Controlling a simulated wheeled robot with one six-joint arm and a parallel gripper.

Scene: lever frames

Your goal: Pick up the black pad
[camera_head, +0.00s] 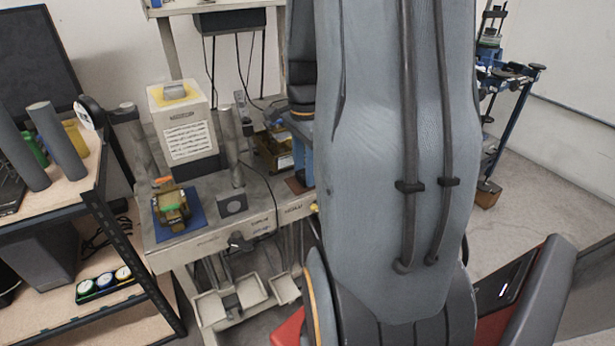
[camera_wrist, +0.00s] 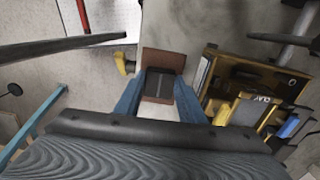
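The black pad (camera_wrist: 159,86) is a small dark piece with a pale line down its middle. In the wrist view it shows between the two blue fingers of my gripper (camera_wrist: 160,80), over a flat reddish-brown plate (camera_wrist: 163,60). The fingers stand apart, one on each side of the pad. Whether their tips touch it I cannot tell. In the head view one blue finger of my gripper (camera_head: 304,163) shows beside my arm, above the brown plate (camera_head: 297,186). The pad is hidden there.
A yellow-and-black fixture (camera_wrist: 255,90) stands close to the right of my gripper in the wrist view. A grey bench (camera_head: 205,215) holds a white box (camera_head: 186,130), posts and a blue mat (camera_head: 194,222). A shelf (camera_head: 60,200) stands at the left.

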